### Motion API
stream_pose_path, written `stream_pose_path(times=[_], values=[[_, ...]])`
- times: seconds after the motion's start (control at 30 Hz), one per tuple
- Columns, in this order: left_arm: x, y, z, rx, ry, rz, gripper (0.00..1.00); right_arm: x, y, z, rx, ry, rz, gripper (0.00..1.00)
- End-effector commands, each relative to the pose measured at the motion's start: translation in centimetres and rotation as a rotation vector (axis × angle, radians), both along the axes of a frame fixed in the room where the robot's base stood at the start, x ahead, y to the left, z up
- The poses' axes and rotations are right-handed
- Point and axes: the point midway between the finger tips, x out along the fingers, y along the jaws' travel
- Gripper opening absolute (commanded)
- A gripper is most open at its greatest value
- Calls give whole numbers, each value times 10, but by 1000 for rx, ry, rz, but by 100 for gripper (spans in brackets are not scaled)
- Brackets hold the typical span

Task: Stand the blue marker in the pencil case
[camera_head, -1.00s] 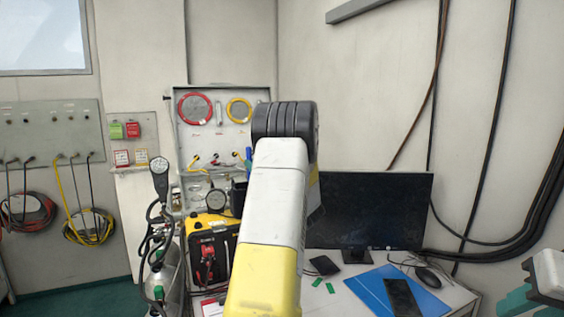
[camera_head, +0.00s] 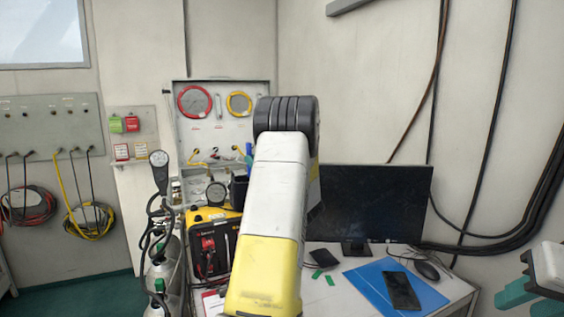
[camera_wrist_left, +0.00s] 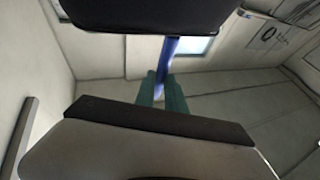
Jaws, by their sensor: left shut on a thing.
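The blue marker (camera_head: 249,153) shows as a thin upright blue strip just left of my left arm's black wrist in the head view. In the left wrist view the marker (camera_wrist_left: 167,58) stands between the teal fingertips of my left gripper (camera_wrist_left: 163,92), which is shut on it. A dark upright holder, seemingly the pencil case (camera_head: 238,189), stands below the marker, partly hidden by my arm. I cannot tell whether the marker's lower end is inside it. My right gripper (camera_head: 516,292) is at the lower right edge, partly cut off, away from these things.
A panel case (camera_head: 218,130) with gauges stands behind. A yellow-black box (camera_head: 210,245) and a gas cylinder (camera_head: 163,285) are at left. A monitor (camera_head: 375,205), mouse (camera_head: 427,270) and blue folder (camera_head: 376,282) with a dark phone-like slab (camera_head: 401,291) occupy the desk at right.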

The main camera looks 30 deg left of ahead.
Motion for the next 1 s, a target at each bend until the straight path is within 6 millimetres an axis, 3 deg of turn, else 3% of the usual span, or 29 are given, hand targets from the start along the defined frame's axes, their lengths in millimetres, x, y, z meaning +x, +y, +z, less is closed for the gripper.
stream_pose_path(times=[1.0], values=[[0,0,-20,0,1,0,0,0,0,0,0,0,0,36]])
